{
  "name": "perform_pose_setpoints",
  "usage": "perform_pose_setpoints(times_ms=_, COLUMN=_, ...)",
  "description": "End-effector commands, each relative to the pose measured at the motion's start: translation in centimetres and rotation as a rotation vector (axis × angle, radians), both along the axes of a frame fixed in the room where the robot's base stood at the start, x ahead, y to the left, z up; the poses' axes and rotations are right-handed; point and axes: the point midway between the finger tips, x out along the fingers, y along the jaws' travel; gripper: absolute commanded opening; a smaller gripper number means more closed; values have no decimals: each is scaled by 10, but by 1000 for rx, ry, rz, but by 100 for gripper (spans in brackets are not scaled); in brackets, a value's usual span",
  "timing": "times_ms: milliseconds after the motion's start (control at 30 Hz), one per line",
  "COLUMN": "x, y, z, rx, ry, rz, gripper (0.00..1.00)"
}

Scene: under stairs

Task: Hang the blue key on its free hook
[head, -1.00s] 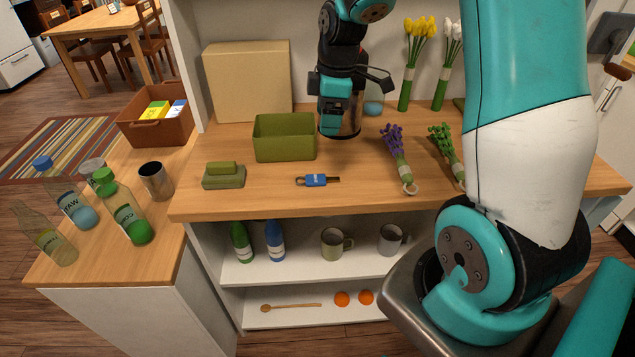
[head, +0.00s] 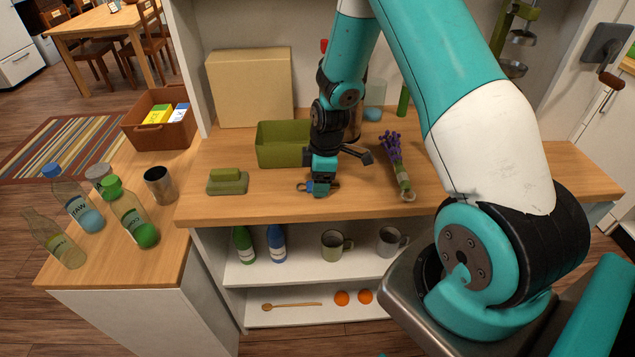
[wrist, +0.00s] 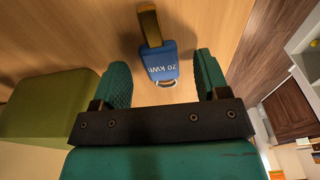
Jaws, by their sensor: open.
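The blue key (wrist: 160,62) lies flat on the wooden worktop, with a blue tag-like head, white lettering, a metal ring and a brass-coloured shaft. In the head view the key (head: 308,187) is mostly hidden by my gripper (head: 319,186), which points down just over it. In the wrist view my gripper (wrist: 163,88) is open, its two teal fingers apart, with the key's head and ring between and just beyond the fingertips. Neither finger visibly grips the key. No hook for the key can be made out in these views.
A green bin (head: 282,144) stands close behind and left of my gripper. A green block-shaped dish (head: 228,182) lies left, a purple flower bunch (head: 394,165) right. A cardboard box (head: 250,90) is at the back. The worktop's front strip (head: 250,208) is clear.

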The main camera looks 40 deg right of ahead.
Motion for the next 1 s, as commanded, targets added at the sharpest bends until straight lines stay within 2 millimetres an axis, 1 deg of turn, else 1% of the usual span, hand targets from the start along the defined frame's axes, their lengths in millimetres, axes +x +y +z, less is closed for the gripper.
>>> perform_pose_setpoints(times_ms=100, x=0, y=1, z=-7, rx=0, ry=1, rz=0, gripper=68)
perform_pose_setpoints(times_ms=300, x=0, y=1, z=-7, rx=0, ry=0, rz=0, gripper=68)
perform_pose_setpoints(times_ms=333, x=0, y=1, z=-7, rx=0, ry=0, rz=0, gripper=64)
perform_pose_setpoints(times_ms=367, x=0, y=1, z=-7, rx=0, ry=0, rz=0, gripper=57)
perform_pose_setpoints(times_ms=400, x=0, y=1, z=-7, rx=0, ry=0, rz=0, gripper=47)
perform_pose_setpoints(times_ms=467, x=0, y=1, z=-7, rx=0, ry=0, rz=0, gripper=34)
perform_pose_setpoints(times_ms=500, x=0, y=1, z=-7, rx=0, ry=0, rz=0, gripper=24)
perform_pose_setpoints(times_ms=533, x=0, y=1, z=-7, rx=0, ry=0, rz=0, gripper=18)
perform_pose_setpoints(times_ms=567, x=0, y=1, z=-7, rx=0, ry=0, rz=0, gripper=15)
perform_pose_setpoints(times_ms=867, x=1, y=1, z=-6, rx=-1, ry=-1, rz=0, gripper=14)
perform_pose_setpoints(times_ms=1000, x=1, y=0, z=3, rx=-1, ry=-3, rz=0, gripper=14)
